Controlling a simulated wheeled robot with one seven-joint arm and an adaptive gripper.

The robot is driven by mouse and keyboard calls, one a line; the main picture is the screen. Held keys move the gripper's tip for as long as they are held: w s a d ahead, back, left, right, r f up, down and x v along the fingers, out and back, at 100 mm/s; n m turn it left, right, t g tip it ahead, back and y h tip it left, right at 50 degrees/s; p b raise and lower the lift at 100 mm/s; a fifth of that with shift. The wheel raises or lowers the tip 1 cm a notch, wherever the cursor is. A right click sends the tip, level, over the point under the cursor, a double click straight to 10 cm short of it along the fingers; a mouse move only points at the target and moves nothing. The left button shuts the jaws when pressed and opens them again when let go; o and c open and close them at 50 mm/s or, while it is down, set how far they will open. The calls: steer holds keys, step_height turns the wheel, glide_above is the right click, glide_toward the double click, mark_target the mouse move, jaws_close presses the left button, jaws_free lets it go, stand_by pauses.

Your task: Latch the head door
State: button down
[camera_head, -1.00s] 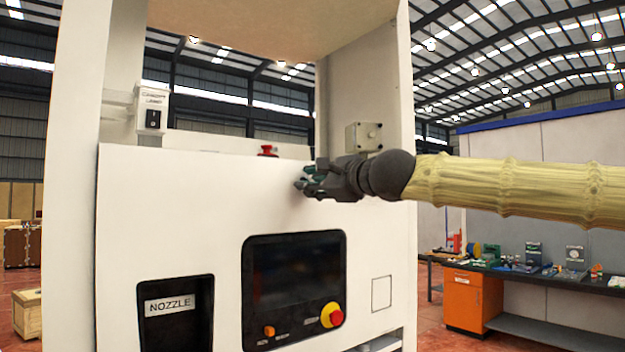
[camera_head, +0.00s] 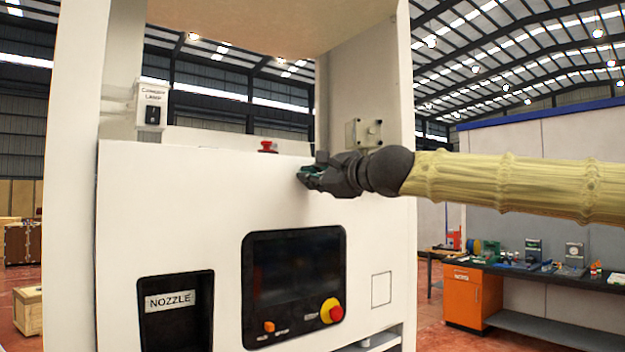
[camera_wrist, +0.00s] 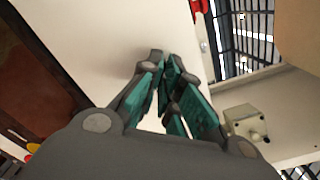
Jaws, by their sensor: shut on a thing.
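The machine's broad white front panel (camera_head: 200,210) stands upright in the head view; whether it is the head door, I cannot tell. My gripper (camera_head: 303,174) is at the panel's upper right, close to its top edge. In the wrist view, my gripper (camera_wrist: 163,70) has its green-padded fingers drawn together at the tips, over the white panel (camera_wrist: 100,50). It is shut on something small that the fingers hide. No latch can be made out in either view.
A red knob (camera_head: 268,147) sits at the panel's top edge. A grey box (camera_head: 368,132) is on the right post. A dark screen (camera_head: 295,270) and a red stop button (camera_head: 331,311) are below. The bay above the panel is open.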

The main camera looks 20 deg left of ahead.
steer(key=shift+m+b, duration=1.75)
steer(key=shift+m, duration=3.25)
steer(key=c, duration=1.6)
jaws_free()
steer(key=shift+c, duration=0.2)
steer(key=shift+s+d, duration=0.1)
steer(key=shift+d, duration=0.05)
steer(key=v, duration=1.1)
steer(key=shift+s+d, duration=0.2)
steer(key=shift+d, duration=0.1)
